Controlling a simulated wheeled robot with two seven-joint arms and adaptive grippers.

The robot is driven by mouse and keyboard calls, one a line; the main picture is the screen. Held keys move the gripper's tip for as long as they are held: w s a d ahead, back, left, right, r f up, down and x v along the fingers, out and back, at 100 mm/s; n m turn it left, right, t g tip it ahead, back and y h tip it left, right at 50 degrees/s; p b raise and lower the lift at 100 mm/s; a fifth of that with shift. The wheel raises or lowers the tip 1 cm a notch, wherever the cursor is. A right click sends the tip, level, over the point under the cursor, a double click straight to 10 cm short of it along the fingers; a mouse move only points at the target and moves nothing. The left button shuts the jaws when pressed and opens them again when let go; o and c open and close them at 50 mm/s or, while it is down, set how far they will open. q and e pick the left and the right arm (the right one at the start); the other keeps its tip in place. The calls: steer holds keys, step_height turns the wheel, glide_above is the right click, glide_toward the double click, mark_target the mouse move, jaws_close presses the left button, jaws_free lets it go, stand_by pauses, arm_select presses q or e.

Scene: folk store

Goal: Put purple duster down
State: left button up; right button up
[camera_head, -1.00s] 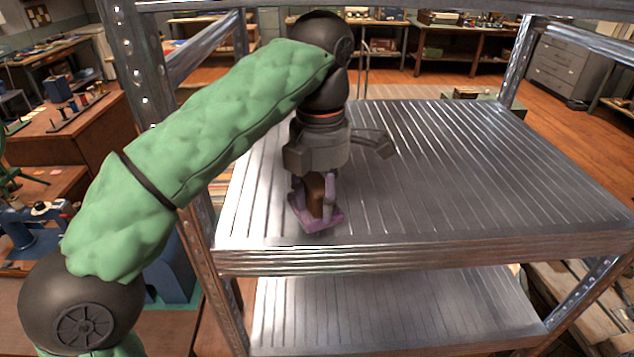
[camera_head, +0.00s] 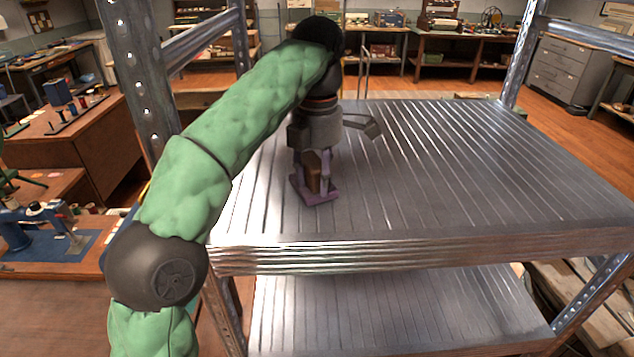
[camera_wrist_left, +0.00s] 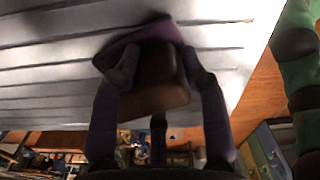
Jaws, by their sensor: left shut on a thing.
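The purple duster (camera_head: 322,198) has a flat purple base and a brown block-like handle. It is at the front left part of the ribbed metal shelf (camera_head: 470,190). My left gripper (camera_head: 313,172) points down and is shut on its brown part. In the left wrist view the duster (camera_wrist_left: 155,88) sits between the fingers of the gripper (camera_wrist_left: 160,75), with its purple base against or very close to the shelf surface (camera_wrist_left: 50,75). I cannot tell whether the base fully touches the shelf. My right gripper is not in view.
The shelf top is otherwise bare, with wide free room to the right. Metal uprights stand at its left (camera_head: 145,80) and far right (camera_head: 520,60). A lower shelf (camera_head: 400,315) lies beneath. Workbenches (camera_head: 60,135) and a grey drawer cabinet (camera_head: 570,70) stand beyond.

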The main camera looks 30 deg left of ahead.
mark_target(318, 165)
arm_select(q)
steer(key=shift+f, duration=0.1)
steer(key=o, duration=1)
step_height(318, 165, up, 6)
steer(key=p, duration=0.3)
steer(key=shift+f+p, duration=0.2)
steer(key=shift+p, duration=0.2)
steer(key=shift+r+p, duration=0.9)
steer(key=shift+r, duration=0.15)
